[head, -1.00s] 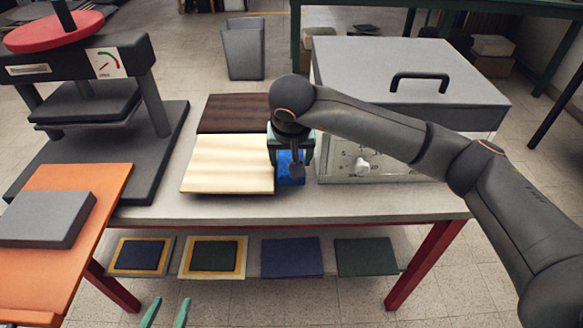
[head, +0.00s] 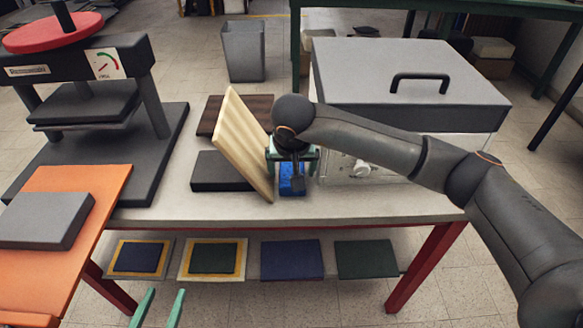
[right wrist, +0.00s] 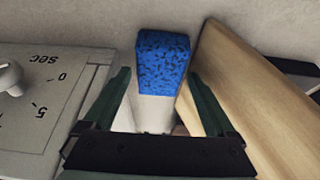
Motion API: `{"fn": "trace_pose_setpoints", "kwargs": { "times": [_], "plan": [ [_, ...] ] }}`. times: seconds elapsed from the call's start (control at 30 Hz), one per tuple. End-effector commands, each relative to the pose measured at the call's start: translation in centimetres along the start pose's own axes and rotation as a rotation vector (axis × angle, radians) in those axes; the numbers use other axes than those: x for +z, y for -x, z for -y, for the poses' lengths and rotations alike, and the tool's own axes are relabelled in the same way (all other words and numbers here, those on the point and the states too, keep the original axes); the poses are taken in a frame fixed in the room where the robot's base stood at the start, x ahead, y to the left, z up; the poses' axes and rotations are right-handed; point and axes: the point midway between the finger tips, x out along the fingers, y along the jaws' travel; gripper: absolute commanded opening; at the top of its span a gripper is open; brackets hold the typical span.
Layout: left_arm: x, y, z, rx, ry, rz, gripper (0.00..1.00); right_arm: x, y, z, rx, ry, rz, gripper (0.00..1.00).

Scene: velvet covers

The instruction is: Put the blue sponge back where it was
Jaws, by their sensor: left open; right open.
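The blue sponge (head: 293,183) is on the table, below my right gripper and between the pale wooden board and the grey-lidded box. In the right wrist view the sponge (right wrist: 162,62) is speckled blue, with a white part nearer me. My right gripper (right wrist: 157,82) is open, with a finger on either side of the sponge; the head view cannot show whether they touch it. In the head view my right gripper (head: 291,165) partly hides the sponge. My left gripper (head: 163,292) is open and empty at the bottom edge, in front of the table.
The pale board (head: 243,145) stands steeply tilted beside my right gripper, close to it. A dark block (head: 218,172) and dark brown board (head: 213,112) lie left of it. The lidded box (head: 410,85) is close on the right. The front table strip is clear.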

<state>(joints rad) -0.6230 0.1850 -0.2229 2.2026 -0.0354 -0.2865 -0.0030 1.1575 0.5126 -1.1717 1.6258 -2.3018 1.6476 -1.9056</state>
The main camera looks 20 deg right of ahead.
Motion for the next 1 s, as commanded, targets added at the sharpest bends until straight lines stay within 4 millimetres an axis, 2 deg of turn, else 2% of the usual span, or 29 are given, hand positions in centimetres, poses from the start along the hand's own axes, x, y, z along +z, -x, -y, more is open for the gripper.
{"fn": "trace_pose_setpoints", "kwargs": {
  "times": [0.13, 0.17, 0.5, 0.7, 0.83, 1.0],
  "plan": [
    [0.0, -0.1, 0.0, -0.001, -0.004, -0.01, 0.59, 0.3, -0.4, 0.4, -0.012, 0.004, 0.001, 1.0],
    [-0.6, 0.0, 0.1, -0.001, -0.003, -0.018, 0.59, 0.1, 0.5, 0.4, -0.013, 0.004, -0.005, 1.0],
    [6.7, 1.4, -1.5, 0.025, 0.079, 0.267, 0.59, -0.3, 7.8, 0.6, -0.008, 0.004, -0.005, 1.0],
    [9.4, 2.4, -2.2, 0.037, 0.107, 0.374, 0.59, -0.2, 11.0, 0.5, -0.006, 0.002, -0.003, 1.0],
    [10.2, 2.7, -2.5, 0.041, 0.117, 0.407, 0.59, -0.2, 12.0, 0.5, -0.004, 0.002, -0.002, 1.0],
    [10.5, 2.8, -2.6, 0.043, 0.121, 0.419, 0.59, -0.1, 12.3, 0.5, -0.004, 0.001, -0.001, 1.0]
  ]
}}
